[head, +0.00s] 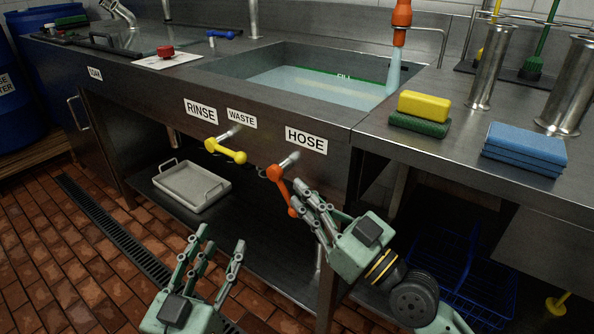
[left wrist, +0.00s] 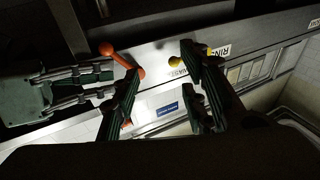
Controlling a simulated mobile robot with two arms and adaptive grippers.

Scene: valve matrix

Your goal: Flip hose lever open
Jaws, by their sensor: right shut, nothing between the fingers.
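The orange hose lever (head: 281,188) is on the sink's front panel beside the HOSE label (head: 306,139). It slants down and to the right from its pivot. My right gripper (head: 302,200) is shut and empty, its fingertips at the lever's right side near the lower end; I cannot tell whether they touch. In the left wrist view the orange lever (left wrist: 126,60) also shows, with the right gripper (left wrist: 115,82) close to it. My left gripper (head: 215,248) is open and empty, low in front of the counter, well apart from the lever.
A yellow lever (head: 226,151) sits left of the orange one, under the RINSE and WASTE labels. A grey tray (head: 166,200) lies on the lower shelf. The sink (head: 264,69) holds water. Sponges (head: 424,106) lie on the counter at right.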

